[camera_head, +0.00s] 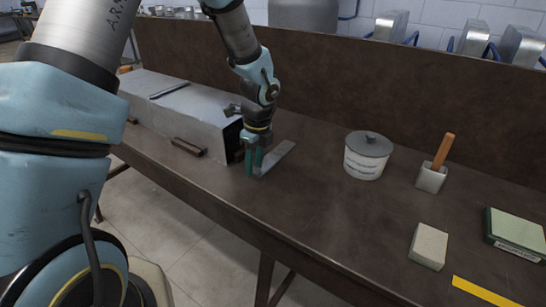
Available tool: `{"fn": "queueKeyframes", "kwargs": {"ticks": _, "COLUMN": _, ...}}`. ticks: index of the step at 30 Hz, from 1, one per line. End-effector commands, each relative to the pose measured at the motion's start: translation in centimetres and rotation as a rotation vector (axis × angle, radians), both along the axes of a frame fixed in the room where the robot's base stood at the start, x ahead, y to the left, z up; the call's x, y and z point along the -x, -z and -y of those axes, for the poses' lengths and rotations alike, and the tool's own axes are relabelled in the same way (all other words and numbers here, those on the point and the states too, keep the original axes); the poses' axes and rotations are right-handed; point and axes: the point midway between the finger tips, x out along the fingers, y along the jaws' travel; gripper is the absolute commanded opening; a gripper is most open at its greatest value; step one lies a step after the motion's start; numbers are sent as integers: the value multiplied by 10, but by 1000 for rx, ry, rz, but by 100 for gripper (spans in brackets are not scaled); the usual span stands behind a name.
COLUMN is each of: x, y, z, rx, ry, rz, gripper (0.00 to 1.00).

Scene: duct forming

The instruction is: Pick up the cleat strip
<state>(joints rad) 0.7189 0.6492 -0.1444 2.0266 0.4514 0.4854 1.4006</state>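A flat grey metal strip (279,155), which looks like the cleat strip, is on the brown bench by the right end of the metal duct. My gripper (255,168) points down at the strip's near left end, with its teal fingers low by the bench top. The fingers overlap the strip in this view. A small gap seems to show between them, but I cannot tell whether they touch or clasp the strip. The strip's left end is partly hidden behind the fingers.
The metal duct (190,103) lies left of my gripper, with a dark bar on top and a brown handle-like piece (188,147) before it. The middle bench is clear.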

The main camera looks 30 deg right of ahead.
Motion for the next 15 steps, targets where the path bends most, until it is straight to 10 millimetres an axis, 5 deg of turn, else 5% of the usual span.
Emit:
{"fn": "queueKeyframes", "kwargs": {"ticks": 5, "x": 0, "y": 0, "z": 0, "rx": 0, "ry": 0, "rz": 0, "gripper": 38}}
{"fn": "queueKeyframes", "kwargs": {"ticks": 15, "x": 0, "y": 0, "z": 0, "rx": 0, "ry": -1, "rz": 0, "gripper": 0}}
